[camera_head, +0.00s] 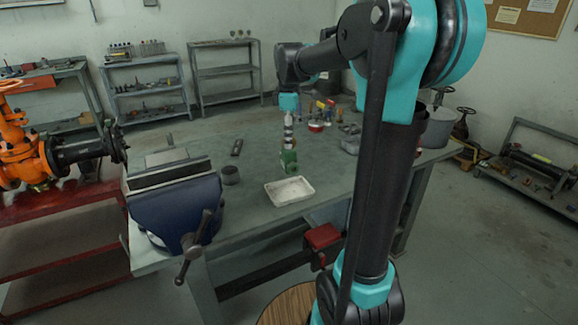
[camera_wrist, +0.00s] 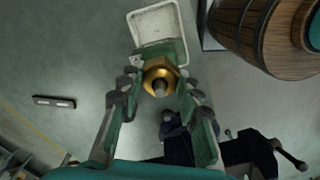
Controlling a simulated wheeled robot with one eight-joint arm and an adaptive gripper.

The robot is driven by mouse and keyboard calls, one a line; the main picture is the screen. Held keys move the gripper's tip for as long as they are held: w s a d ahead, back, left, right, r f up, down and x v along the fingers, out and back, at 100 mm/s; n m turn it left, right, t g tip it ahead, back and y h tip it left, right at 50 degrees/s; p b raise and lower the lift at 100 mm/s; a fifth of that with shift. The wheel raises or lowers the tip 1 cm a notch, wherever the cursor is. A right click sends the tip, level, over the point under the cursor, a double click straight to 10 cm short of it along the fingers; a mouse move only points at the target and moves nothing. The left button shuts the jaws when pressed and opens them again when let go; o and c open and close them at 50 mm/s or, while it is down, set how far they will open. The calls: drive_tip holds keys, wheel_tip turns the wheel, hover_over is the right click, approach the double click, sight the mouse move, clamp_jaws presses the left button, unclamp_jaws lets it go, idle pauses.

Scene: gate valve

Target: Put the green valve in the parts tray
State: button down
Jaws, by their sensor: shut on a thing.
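The green valve (camera_head: 289,160) is held upright below my gripper (camera_head: 288,143), just behind the parts tray in the head view. In the wrist view its brass nut and stem (camera_wrist: 160,76) show between the fingertips of my gripper (camera_wrist: 157,88), with a little green body beyond. The fingers are shut on the valve. The parts tray (camera_head: 290,191) is a shallow white rectangle near the table's front edge. It also shows beyond the valve in the wrist view (camera_wrist: 157,22), and its visible part is empty. The gap beneath the valve cannot be judged.
A blue vise (camera_head: 178,207) stands at the table's front left, with a grey cylinder (camera_head: 230,175) beside it. A small dark bar (camera_head: 236,147) lies further back. Cans and tools (camera_head: 322,115) crowd the back right. A wooden barrel (camera_wrist: 240,32) stands by the table.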

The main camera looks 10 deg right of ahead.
sight(289, 164)
wheel_tip(289, 164, down, 10)
drive_tip(key=shift+f, duration=0.1)
idle(0.4)
drive_tip(key=c, duration=1.1)
unclamp_jaws()
drive_tip(key=shift+f, duration=0.1)
drive_tip(key=shift+o, duration=0.2)
wheel_tip(289, 164, up, 12)
drive_tip(key=shift+f, duration=0.1)
drive_tip(key=shift+s, duration=0.15)
drive_tip(key=s+d+f+m+t, duration=0.2)
drive_tip(key=s+f+m, duration=0.5)
drive_tip(key=s+f, duration=0.4)
drive_tip(key=s+d+f+m+t, duration=0.2)
drive_tip(key=s+f+m, duration=0.5)
drive_tip(key=s+f, duration=0.3)
drive_tip(key=shift+s+f+m, duration=0.35)
drive_tip(key=shift+f+m, duration=0.05)
